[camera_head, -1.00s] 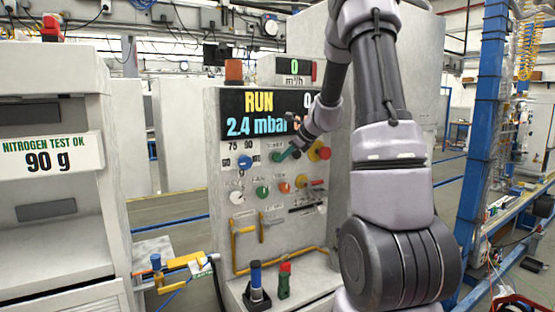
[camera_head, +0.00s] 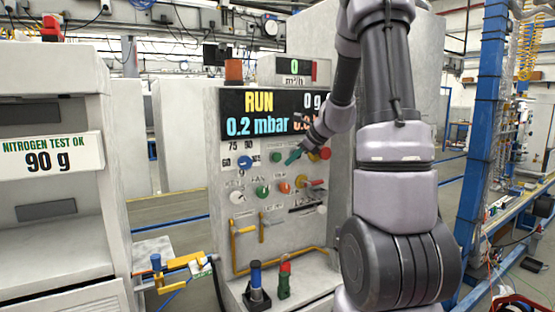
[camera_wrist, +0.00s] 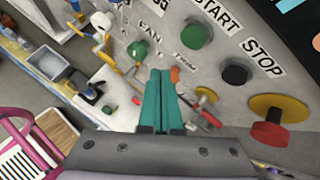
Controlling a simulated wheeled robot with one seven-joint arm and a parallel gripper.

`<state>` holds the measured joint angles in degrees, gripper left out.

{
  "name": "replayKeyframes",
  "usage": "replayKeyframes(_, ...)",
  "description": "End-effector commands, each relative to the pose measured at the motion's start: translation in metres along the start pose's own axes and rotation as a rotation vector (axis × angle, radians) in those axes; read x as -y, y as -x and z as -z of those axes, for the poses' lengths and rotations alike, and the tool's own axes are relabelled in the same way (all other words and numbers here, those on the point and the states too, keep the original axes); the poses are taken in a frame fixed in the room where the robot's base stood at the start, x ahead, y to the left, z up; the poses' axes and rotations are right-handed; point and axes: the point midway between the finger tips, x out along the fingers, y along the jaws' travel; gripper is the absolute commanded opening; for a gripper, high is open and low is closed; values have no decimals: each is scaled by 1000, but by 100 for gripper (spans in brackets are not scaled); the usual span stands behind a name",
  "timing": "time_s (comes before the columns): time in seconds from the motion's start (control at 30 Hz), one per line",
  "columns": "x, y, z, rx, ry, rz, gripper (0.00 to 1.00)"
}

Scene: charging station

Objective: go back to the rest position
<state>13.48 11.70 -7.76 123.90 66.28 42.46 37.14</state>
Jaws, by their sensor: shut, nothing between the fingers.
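My gripper (camera_head: 293,157) is in front of the grey control panel (camera_head: 228,212), with its teal fingers toward the panel face. In the wrist view the two teal fingers (camera_wrist: 163,98) lie side by side, closed and holding nothing. They appear below the green start button (camera_wrist: 196,34) and left of the black knob (camera_wrist: 235,73) and the red stop button on its yellow base (camera_wrist: 272,128). The gap between fingertips and panel is hard to judge. My arm is bent, reaching from the right side of the head view.
The display (camera_head: 262,113) reads RUN and 0.2 mbar; my arm covers part of it. Yellow handles (camera_head: 243,240) stick out lower on the panel. A blue post (camera_head: 483,130) stands to the right.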

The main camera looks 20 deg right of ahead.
Motion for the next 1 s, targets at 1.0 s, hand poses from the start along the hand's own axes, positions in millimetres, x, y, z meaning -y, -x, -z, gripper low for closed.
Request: replayKeyframes(1.0,-190,171,-66,-45,1375,-155,0)
